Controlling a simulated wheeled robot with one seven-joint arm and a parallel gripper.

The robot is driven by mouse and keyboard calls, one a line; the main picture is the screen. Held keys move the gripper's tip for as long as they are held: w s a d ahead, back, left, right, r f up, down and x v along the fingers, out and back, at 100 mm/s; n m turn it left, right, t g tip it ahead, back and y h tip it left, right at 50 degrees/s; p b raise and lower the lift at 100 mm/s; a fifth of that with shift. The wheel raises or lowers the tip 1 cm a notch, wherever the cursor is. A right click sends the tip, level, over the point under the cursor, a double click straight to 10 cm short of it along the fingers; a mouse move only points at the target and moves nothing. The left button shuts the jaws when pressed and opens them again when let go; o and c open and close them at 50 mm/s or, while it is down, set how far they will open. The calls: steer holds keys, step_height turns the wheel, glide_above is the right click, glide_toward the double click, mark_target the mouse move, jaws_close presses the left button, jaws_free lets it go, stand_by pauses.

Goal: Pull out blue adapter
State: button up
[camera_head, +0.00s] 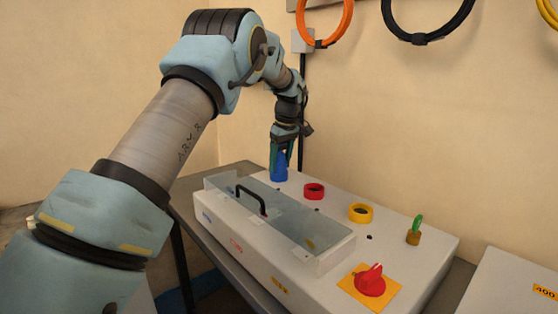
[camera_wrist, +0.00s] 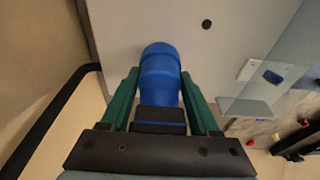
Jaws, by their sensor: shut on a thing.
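The blue adapter (camera_head: 279,167) stands at the far left end of the light grey box's top in the head view. It also shows in the wrist view (camera_wrist: 160,68), upper middle, between two green fingers. My gripper (camera_head: 280,150) comes down on it from above and is shut on it. In the wrist view my gripper (camera_wrist: 160,90) has one finger on each side of the adapter. Whether the adapter's base still touches the box is hard to tell.
The grey box (camera_head: 400,262) carries a clear cover (camera_head: 285,220) with a black handle, a red ring (camera_head: 314,191), a yellow ring (camera_head: 360,213), a green-topped padlock (camera_head: 414,232) and a red rotary switch (camera_head: 370,282). Coloured cable loops (camera_head: 430,38) hang on the wall behind.

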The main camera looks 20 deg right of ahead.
mark_target(280, 151)
jaws_close()
steer(key=shift+r, duration=0.1)
steer(key=shift+r, duration=0.2)
steer(key=shift+r+p, duration=0.5)
steer(key=shift+p, duration=0.2)
steer(key=shift+r+p, duration=0.7)
steer(key=shift+r, duration=0.2)
steer(key=shift+r+p, duration=2.25)
steer(key=shift+r, duration=0.25)
